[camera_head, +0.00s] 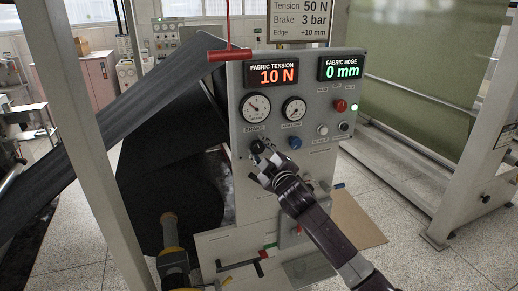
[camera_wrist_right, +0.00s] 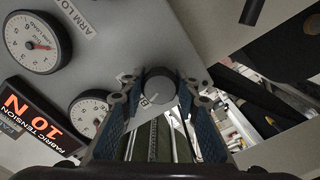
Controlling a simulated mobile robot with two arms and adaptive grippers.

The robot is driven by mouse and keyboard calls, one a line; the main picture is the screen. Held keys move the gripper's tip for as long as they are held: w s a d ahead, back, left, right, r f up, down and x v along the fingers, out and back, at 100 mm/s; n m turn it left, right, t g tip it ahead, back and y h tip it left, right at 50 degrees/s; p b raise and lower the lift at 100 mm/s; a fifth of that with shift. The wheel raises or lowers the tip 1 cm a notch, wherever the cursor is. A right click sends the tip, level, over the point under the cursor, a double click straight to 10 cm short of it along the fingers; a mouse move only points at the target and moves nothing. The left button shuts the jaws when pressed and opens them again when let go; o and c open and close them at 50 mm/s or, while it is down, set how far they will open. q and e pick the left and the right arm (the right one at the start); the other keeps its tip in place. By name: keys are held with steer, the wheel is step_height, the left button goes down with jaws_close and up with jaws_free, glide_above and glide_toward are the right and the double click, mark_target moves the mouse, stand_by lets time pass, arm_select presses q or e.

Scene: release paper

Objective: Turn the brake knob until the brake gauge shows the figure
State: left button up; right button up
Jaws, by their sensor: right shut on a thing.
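The brake knob (camera_wrist_right: 158,85) is a round dark knob with a pale mark, on the grey panel (camera_head: 238,150). My right gripper (camera_head: 262,152) is shut on this knob; in the right wrist view its fingertips (camera_wrist_right: 157,92) sit on either side of it. The brake gauge (camera_head: 256,107) is a white round dial just above the knob. A sign (camera_head: 300,21) reads tension 50 N, brake 3 bar, edge +10 mm. My left gripper is not in view.
An arm load gauge (camera_head: 293,109) is right of the brake gauge. A blue knob (camera_head: 295,143) and a red button (camera_head: 340,105) are nearby. Displays read fabric tension 10 N (camera_head: 272,74) and fabric edge 0 mm (camera_head: 340,68). A red lever (camera_head: 229,55) juts left at the panel's top.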

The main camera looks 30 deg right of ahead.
steer(key=shift+f, duration=0.1)
stand_by(0.4)
steer(key=o, duration=1.2)
steer(key=shift+c, duration=0.2)
steer(key=shift+s, duration=0.1)
steer(key=v, duration=1.2)
steer(key=shift+d, duration=0.1)
